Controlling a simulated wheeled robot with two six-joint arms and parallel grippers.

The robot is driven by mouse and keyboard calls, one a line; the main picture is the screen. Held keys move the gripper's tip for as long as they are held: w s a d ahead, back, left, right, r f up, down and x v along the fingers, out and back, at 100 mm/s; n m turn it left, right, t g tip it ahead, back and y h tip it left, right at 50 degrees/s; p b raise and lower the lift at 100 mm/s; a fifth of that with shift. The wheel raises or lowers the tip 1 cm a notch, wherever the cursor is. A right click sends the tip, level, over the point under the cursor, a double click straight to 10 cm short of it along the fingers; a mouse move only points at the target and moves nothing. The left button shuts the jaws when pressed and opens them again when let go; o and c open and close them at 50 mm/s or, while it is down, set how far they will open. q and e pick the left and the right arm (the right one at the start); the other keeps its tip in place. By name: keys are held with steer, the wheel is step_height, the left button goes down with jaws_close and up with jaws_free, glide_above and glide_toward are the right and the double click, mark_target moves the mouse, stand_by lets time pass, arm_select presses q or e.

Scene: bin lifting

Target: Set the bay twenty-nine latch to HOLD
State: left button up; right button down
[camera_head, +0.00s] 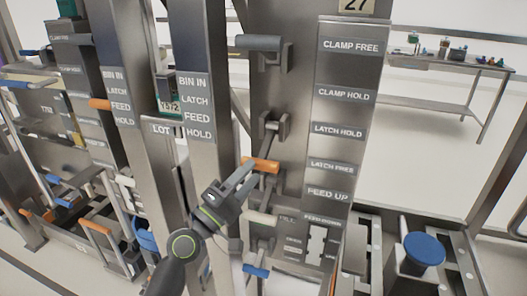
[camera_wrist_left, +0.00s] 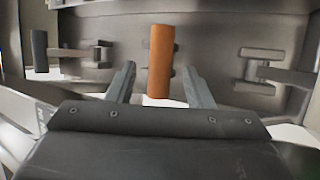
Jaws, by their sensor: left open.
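An orange lever handle (camera_head: 264,165) sticks out from a grey metal panel (camera_head: 272,90) below a dark pivot bracket (camera_head: 277,127). It is level with the LATCH FREE label (camera_head: 332,167), below the LATCH HOLD label (camera_head: 338,131). The plate above reads 27 (camera_head: 355,5); I see no plate reading 29. My left gripper (camera_head: 249,172) is open, its fingertips at the orange handle. In the left wrist view the orange handle (camera_wrist_left: 160,45) stands between the open fingers (camera_wrist_left: 160,72); contact cannot be told. My right gripper is not in view.
A grey lever (camera_head: 258,42) sits above and a pale lever (camera_head: 261,218) below the orange handle. A steel post (camera_head: 196,60) stands close left of my gripper. A blue-topped stool-like object (camera_head: 424,248) is at lower right; a table (camera_head: 440,65) stands behind.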

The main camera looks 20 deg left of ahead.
mark_target(269, 141)
arm_select(q)
steer(key=p+x, duration=0.1)
steer(key=x, duration=0.4)
steer(key=shift+w+d+r, duration=0.1)
steer(key=shift+w+d, duration=0.05)
steer(key=shift+w, duration=0.15)
jaws_close()
